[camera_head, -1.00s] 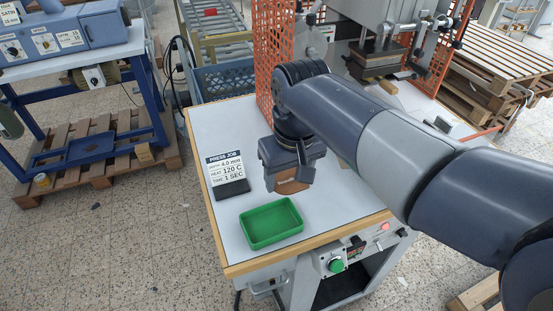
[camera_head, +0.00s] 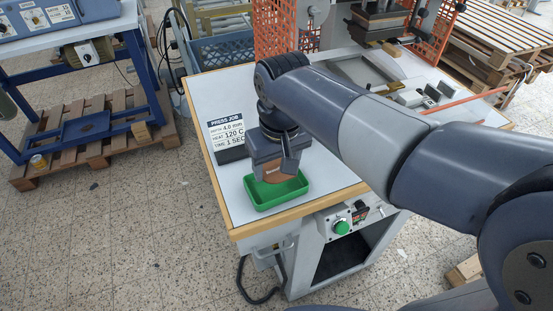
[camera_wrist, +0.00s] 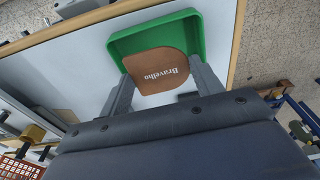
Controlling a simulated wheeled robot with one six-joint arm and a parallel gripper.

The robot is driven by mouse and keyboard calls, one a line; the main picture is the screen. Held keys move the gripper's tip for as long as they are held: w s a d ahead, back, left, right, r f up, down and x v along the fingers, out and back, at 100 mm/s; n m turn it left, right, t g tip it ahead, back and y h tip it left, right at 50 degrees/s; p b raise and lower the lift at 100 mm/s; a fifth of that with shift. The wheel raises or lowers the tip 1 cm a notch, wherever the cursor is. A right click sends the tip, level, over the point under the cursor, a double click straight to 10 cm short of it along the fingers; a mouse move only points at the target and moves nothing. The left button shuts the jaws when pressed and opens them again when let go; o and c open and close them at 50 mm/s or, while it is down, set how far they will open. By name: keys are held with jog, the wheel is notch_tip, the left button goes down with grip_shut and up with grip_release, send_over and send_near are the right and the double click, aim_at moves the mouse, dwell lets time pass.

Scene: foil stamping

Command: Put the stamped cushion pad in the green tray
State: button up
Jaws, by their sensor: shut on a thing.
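In the head view the pad (camera_head: 272,172) shows below my gripper (camera_head: 272,168), tilted, over the green tray (camera_head: 257,198). The tray is shallow and rectangular and lies near the table's front edge. In the wrist view the tray's green rim (camera_wrist: 203,30) shows behind the pad. I cannot tell whether the pad touches the tray floor.
A "PRESS JOB" card (camera_head: 226,133) on a dark stand is just behind and left of the tray. The press (camera_head: 380,20) stands at the back right. An orange mesh guard (camera_head: 275,30) rises at the table's back. The table's left strip is clear.

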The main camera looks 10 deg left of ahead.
jog(key=shift+f, duration=0.65)
jog(key=o, duration=1.1)
jog(key=shift+r, duration=0.1)
notch_tip(320, 180, up, 11)
jog(key=s, duration=0.1)
jog(key=shift+d, duration=0.4)
jog(key=shift+f, duration=0.3)
